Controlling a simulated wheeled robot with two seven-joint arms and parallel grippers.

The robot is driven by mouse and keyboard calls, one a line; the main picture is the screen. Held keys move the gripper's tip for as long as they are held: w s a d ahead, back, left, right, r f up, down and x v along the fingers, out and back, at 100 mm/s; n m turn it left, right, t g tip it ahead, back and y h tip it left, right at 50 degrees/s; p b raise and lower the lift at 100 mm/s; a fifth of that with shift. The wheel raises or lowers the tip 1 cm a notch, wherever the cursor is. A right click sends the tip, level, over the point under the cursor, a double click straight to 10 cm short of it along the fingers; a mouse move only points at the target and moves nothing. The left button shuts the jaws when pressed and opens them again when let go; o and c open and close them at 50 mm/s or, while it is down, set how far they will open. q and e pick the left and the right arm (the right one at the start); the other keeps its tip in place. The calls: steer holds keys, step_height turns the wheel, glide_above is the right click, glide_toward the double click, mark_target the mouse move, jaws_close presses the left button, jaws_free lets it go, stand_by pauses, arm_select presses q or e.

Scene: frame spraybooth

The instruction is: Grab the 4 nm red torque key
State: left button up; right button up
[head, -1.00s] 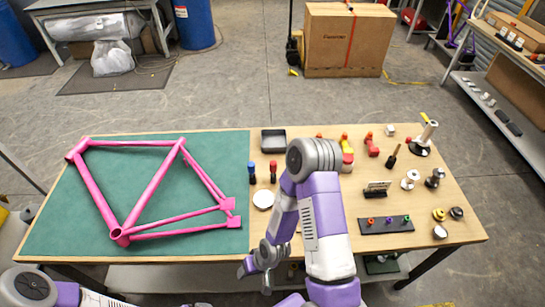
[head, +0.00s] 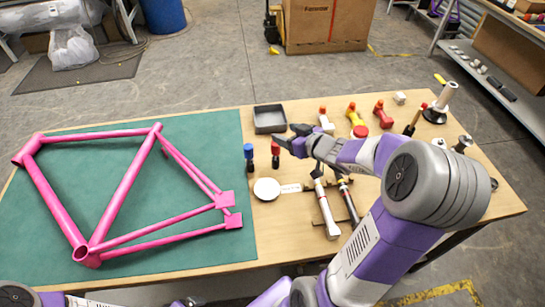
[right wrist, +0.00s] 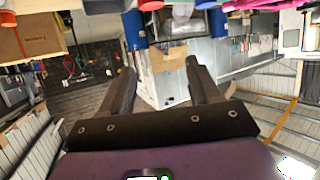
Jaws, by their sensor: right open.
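Several red pieces could be the torque key, and no 4 nm marking is readable. In the head view a red T-shaped tool (head: 380,114) lies at the back of the table, right of a yellow one (head: 355,117) and a white one (head: 326,121). A small red-topped black tool (head: 275,154) stands beside a blue-topped one (head: 249,157). My right gripper (head: 289,136) is open and empty, just above and right of the red-topped tool. Its spread fingers also show in the right wrist view (right wrist: 162,70). My left gripper is out of view.
A pink bike frame (head: 118,190) lies on a green mat (head: 190,225) at left. A grey tray (head: 269,118) stands behind the small tools. My right arm hides part of the table's right side.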

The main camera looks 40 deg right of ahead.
steer(key=b, duration=1.1)
glide_toward(273, 152)
steer(key=w+f, duration=0.2)
steer(key=w+d+f, duration=0.1)
steer(key=w+f, duration=0.1)
steer(key=shift+w+d+f, duration=0.1)
steer(key=shift+w+d, duration=0.15)
steer(key=shift+w, duration=0.05)
steer(key=b+x, duration=0.3)
steer(key=x, duration=0.4)
steer(key=shift+w+f, duration=0.1)
steer(key=shift+w, duration=0.1)
steer(key=shift+c, duration=0.3)
steer(key=c, duration=1)
